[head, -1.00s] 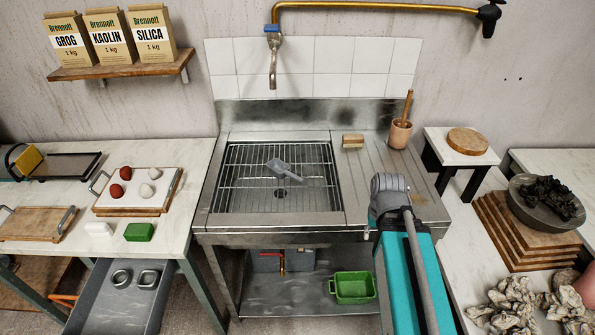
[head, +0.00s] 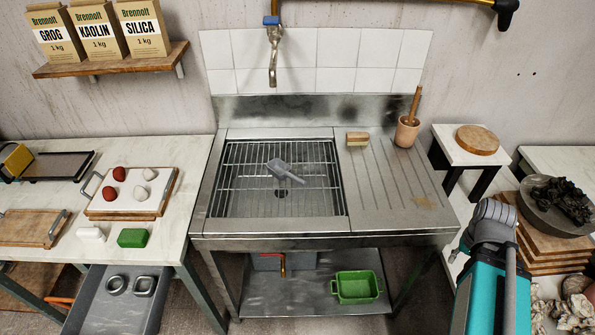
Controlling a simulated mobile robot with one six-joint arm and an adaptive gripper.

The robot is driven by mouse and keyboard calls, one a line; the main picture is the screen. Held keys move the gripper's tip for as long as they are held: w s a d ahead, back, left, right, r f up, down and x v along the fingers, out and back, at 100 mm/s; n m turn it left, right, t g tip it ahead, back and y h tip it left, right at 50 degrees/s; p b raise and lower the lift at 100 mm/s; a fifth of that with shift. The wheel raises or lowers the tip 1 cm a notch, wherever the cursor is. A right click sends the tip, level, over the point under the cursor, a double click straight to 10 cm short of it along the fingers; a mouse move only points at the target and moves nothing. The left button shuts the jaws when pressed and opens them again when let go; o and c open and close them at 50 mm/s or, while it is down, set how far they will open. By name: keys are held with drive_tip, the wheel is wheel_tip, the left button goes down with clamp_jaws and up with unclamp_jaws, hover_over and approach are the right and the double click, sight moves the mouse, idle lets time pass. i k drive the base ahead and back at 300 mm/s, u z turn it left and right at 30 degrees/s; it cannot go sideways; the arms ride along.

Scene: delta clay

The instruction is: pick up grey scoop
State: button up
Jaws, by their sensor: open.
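The grey scoop (head: 285,170) lies on the wire rack (head: 240,185) over the sink basin, near its middle, above the round drain. Its handle points toward the lower right. In the head view my arm stands at the lower right, in front of the right-hand bench and well apart from the scoop. My gripper's fingers do not show in this view.
The steel sink unit (head: 330,226) has a ridged drainboard holding a brush (head: 357,139) and a clay pot with a wooden tool (head: 407,130). A tap (head: 273,60) hangs above the basin's back. A tray with clay balls (head: 150,207) is left.

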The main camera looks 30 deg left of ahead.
sight(280, 169)
drive_tip(key=z, duration=0.35)
drive_tip(key=k, duration=1.3)
drive_tip(key=u, duration=0.75)
drive_tip(key=i, duration=1)
drive_tip(key=u, duration=0.05)
